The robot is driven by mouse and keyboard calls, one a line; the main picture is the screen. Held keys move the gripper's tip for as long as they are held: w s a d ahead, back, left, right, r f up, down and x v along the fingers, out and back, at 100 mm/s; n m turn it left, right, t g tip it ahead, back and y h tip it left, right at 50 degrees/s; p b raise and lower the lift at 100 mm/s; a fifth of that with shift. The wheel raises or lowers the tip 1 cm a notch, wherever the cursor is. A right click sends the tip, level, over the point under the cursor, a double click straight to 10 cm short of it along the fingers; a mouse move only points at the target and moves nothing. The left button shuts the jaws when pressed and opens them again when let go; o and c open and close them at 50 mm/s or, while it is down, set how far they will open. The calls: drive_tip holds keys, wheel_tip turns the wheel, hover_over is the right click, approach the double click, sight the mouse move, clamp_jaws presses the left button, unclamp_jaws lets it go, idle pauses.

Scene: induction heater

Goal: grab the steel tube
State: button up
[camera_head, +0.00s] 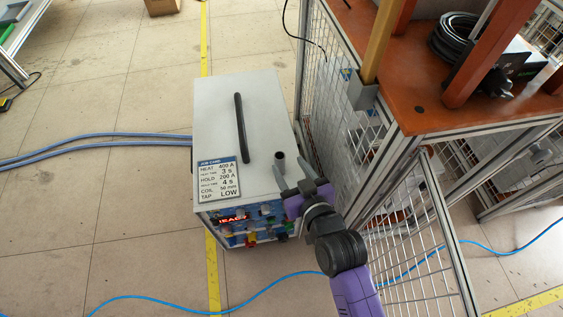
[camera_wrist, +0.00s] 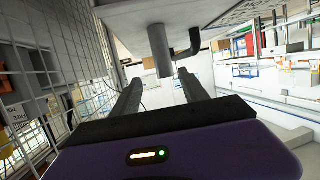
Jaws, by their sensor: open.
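The steel tube (camera_head: 279,162) is a short dark grey cylinder standing upright on the top of the white heater cabinet (camera_head: 222,115), near its right front edge. In the wrist view the tube (camera_wrist: 160,48) hangs down from the cabinet top, as that picture is upside down. My gripper (camera_head: 292,168) is open and empty, just right of the tube in the head view. In the wrist view the fingers (camera_wrist: 161,80) point at the tube, which lines up with the gap between them. The tube seems just ahead of the fingertips; I cannot tell whether it touches either.
A black bar handle (camera_head: 241,128) rises from the cabinet top, left of the tube. A wire-mesh fence (camera_head: 345,130) and an orange workbench (camera_head: 440,100) stand close on the right. Blue cables cross the floor.

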sight(284, 160)
drive_tip(key=x, duration=0.3)
drive_tip(key=shift+a+r+b, duration=0.1)
drive_tip(key=shift+a+b, duration=0.05)
drive_tip(key=shift+b, duration=0.15)
drive_tip(key=b+x, duration=0.1)
drive_tip(key=x, duration=0.3)
drive_tip(key=shift+s+a+b, duration=0.15)
drive_tip(key=shift+a+b, duration=0.15)
drive_tip(key=shift+b, duration=0.05)
drive_tip(key=shift+w+a+f, duration=0.25)
drive_tip(key=shift+w+f, duration=0.05)
drive_tip(key=shift+w, duration=0.25)
drive_tip(key=shift+c, duration=0.4)
clamp_jaws()
